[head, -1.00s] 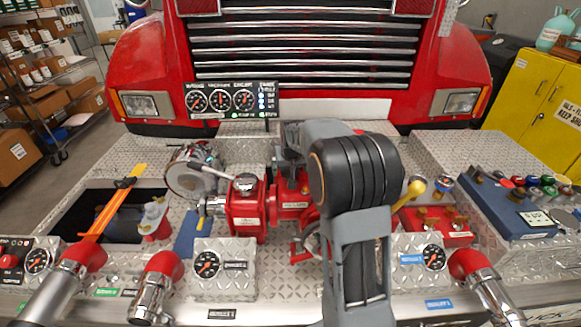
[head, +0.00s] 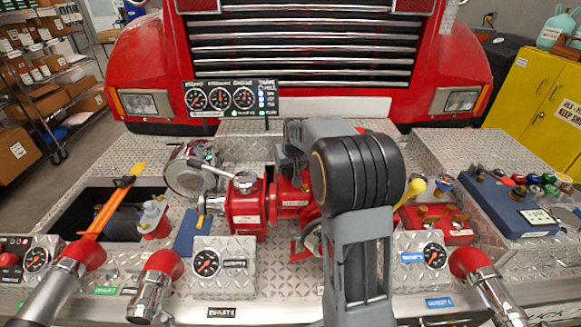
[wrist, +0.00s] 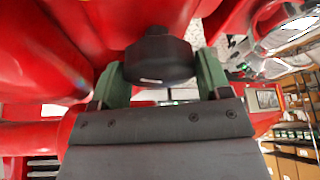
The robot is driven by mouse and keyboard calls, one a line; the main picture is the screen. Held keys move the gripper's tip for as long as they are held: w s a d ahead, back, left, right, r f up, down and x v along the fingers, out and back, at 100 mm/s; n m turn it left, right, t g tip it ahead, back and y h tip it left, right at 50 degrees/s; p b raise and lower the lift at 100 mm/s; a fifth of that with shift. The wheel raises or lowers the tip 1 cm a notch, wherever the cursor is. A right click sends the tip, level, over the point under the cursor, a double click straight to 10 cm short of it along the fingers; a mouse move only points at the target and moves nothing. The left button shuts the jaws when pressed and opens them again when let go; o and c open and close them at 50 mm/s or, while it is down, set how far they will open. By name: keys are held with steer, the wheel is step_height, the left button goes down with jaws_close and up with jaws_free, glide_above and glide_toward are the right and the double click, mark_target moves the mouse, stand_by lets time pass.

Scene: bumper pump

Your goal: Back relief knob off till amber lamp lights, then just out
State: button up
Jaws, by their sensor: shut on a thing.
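In the wrist view my gripper (wrist: 160,82) has its two green fingers on either side of a dark round knob (wrist: 160,58) on the red pump body, shut on it. A small pale mark shows on the knob's side. In the head view my own arm hides the gripper and this knob. The red pump (head: 246,208) shows to the left of the arm. The gauge panel (head: 232,99) stands behind it, with three dials, blue lights at its right and small green lights along its bottom. I cannot make out a lit amber lamp.
A yellow-knobbed lever (head: 416,187) and a red block with brass fittings (head: 436,222) lie right of my arm. A blue case (head: 508,208) is farther right. Outlet gauges (head: 207,262) and chrome nozzles (head: 150,290) line the front edge. The truck grille (head: 305,50) rises behind.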

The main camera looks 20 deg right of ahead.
steer(key=shift+f+n+y+b, duration=0.1)
steer(key=shift+n+y+b, duration=0.2)
steer(key=shift+n+b, duration=0.35)
steer(key=shift+n, duration=0.55)
steer(key=o, duration=0.9)
steer(key=shift+r, duration=0.2)
steer(key=v, duration=0.4)
steer(key=b+v, duration=0.1)
steer(key=v, duration=0.8)
steer(key=shift+s+d+r, duration=0.2)
steer(key=shift+d+r, duration=0.05)
steer(key=shift+r, duration=0.05)
